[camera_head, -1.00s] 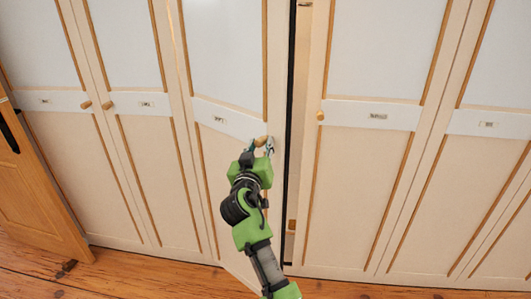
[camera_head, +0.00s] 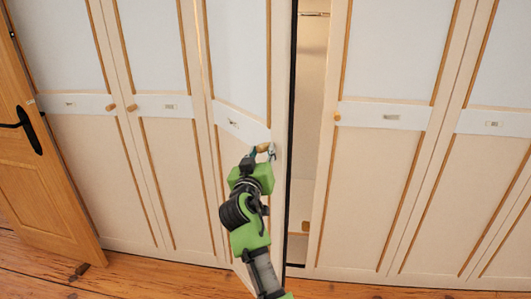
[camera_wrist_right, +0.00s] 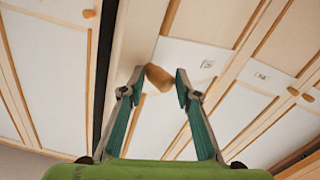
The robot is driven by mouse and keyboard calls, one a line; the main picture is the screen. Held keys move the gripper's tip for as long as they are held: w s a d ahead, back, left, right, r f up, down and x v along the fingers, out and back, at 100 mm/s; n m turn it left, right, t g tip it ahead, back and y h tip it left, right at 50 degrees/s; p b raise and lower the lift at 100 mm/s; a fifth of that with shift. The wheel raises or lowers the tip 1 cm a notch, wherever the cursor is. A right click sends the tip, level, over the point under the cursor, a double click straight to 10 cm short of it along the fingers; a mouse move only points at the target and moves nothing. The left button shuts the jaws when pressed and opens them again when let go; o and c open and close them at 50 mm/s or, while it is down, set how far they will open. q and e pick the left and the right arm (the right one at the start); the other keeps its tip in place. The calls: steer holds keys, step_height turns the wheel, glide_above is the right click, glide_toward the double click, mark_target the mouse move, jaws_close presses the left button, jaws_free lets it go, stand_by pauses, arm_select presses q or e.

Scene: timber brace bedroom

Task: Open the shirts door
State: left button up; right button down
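A tall cream wardrobe door (camera_head: 245,180) with a pale upper panel stands ajar, its right edge swung out towards me. Its small label (camera_head: 233,122) is too small to read. Its round wooden knob (camera_head: 263,147) is near that right edge. My right gripper (camera_head: 261,155), on a green arm, is at the knob from below. In the right wrist view the knob (camera_wrist_right: 158,77) sits between the two fingertips (camera_wrist_right: 160,84), which are drawn in around it. Contact on both sides is hard to make out. My left gripper is out of view.
A dark gap and pale interior (camera_head: 308,130) show right of the ajar door. A closed door (camera_head: 375,180) with a knob stands beyond it, with other closed doors to the left. A wooden room door (camera_head: 40,170) stands at far left. Plank floor (camera_head: 150,275) lies in front.

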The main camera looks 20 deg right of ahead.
steer(key=c, duration=1.9)
jaws_free()
steer(key=shift+w+a+r, duration=0.25)
steer(key=shift+a, duration=0.2)
steer(key=shift+w+a+r, duration=0.2)
steer(key=shift+a, duration=0.2)
steer(key=shift+w+t, duration=0.1)
steer(key=shift+t, duration=0.2)
steer(key=shift+a, duration=0.1)
steer(key=r, duration=0.9)
steer(key=shift+d+r, duration=0.15)
steer(key=shift+d, duration=0.25)
steer(key=shift+c, duration=0.3)
